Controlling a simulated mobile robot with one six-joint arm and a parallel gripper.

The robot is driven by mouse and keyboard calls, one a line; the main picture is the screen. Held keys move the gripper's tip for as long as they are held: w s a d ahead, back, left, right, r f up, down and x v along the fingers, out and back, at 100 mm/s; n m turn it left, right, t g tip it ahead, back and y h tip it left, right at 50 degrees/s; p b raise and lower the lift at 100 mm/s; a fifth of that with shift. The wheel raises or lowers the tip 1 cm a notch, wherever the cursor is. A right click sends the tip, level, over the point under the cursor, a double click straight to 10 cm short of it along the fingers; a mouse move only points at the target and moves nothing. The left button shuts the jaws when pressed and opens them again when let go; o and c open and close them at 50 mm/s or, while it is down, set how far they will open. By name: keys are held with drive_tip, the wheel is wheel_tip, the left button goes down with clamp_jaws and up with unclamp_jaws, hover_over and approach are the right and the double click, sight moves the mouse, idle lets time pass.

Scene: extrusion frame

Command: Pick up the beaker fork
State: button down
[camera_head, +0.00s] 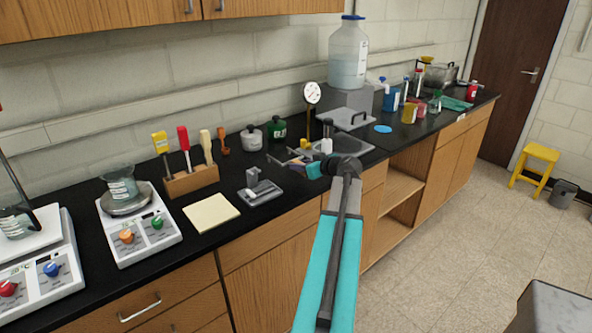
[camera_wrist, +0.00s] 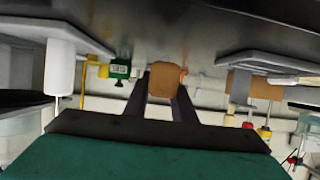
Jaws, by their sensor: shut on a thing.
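My gripper (camera_head: 285,160) reaches in over the counter from the right, above the area behind the small grey stand. In the wrist view, my gripper (camera_wrist: 166,98) has its two dark fingers on either side of a brown, block-shaped piece (camera_wrist: 165,79). It appears to be the handle of the beaker fork, held between the fingers. The rest of the fork is hidden in the wrist view. In the head view the held piece is too small to make out clearly against the fingers.
A grey stand (camera_head: 259,191) sits below my gripper, beside a yellow pad (camera_head: 211,213). A wooden rack (camera_head: 190,180) holds several handled tools. Hot plates (camera_head: 137,225) stand at left.

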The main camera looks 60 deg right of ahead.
drive_tip(key=s+a+r+b, duration=0.1)
drive_tip(key=s+a+b, duration=0.2)
drive_tip(key=s, duration=1)
drive_tip(key=shift+a+r+b, duration=0.15)
drive_tip(key=shift+a+b, duration=0.15)
drive_tip(key=shift+a, duration=0.55)
drive_tip(key=c, duration=2.2)
unclamp_jaws()
clamp_jaws()
